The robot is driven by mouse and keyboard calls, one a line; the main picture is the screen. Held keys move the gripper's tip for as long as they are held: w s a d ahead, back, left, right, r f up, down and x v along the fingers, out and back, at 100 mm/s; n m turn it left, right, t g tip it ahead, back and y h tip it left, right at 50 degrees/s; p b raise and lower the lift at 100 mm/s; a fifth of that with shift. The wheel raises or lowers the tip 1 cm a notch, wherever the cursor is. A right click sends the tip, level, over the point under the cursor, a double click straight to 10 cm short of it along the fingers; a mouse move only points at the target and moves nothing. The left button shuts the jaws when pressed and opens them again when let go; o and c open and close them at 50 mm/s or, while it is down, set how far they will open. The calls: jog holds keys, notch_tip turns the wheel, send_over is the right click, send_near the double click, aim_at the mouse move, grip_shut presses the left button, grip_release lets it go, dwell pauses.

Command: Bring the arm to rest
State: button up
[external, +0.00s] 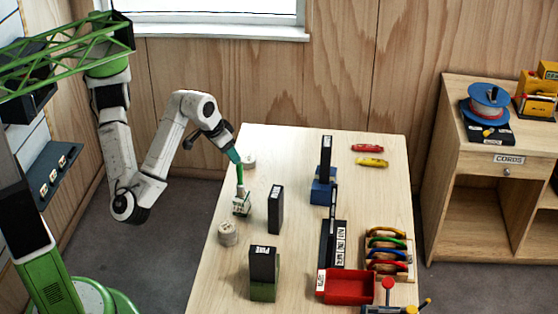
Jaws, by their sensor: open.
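My arm reaches from the left over the table (308,240). Its forearm bends down, and my gripper (239,172) hangs at its end above the left part of the table. The gripper is small here and its fingers are hard to make out; it is open. A small white block with dark marks (241,206) is directly below it. I cannot tell whether the two touch.
Round pale pieces (228,234) stand near the gripper, with black upright blocks (275,210) to its right. Farther right are a blue stand (323,188), a red bin (347,287) and a rack of coloured gear (388,250). A wooden cabinet (480,190) stands at right.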

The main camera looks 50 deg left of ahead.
jog(key=w+a+m+t+y+b, duration=0.1)
jog(key=w+a+m+t, duration=0.15)
jog(key=w+a, duration=0.45)
jog(key=w+a+m+t+y, duration=0.2)
jog(key=w+a+t, duration=0.15)
jog(key=w, duration=0.65)
jog(key=w+a+f+m+y+b, duration=0.1)
jog(key=w+a+f+m, duration=0.1)
jog(key=a+f+m, duration=0.35)
jog(key=w+a+f+m+b, duration=0.1)
jog(key=w+a+f+m, duration=0.2)
jog(key=a+f, duration=0.45)
jog(key=s+a+f+m+g+h, duration=0.1)
jog(key=s+a+f, duration=0.2)
jog(key=f, duration=0.2)
jog(key=s+a+f+m+g, duration=0.1)
jog(key=s+a+f, duration=0.2)
jog(key=f, duration=0.3)
jog(key=s+d+f+n+g+h+p, duration=0.1)
jog(key=s+d+f+n+g, duration=0.1)
jog(key=s+f+n, duration=0.3)
jog(key=s+d+f+n+g+h+p, duration=0.2)
jog(key=s+f+n+g, duration=0.3)
jog(key=s+n, duration=0.4)
jog(key=s+d+f, duration=0.1)
jog(key=s, duration=0.2)
jog(key=shift+s+d, duration=0.25)
jog(key=shift+s, duration=0.15)
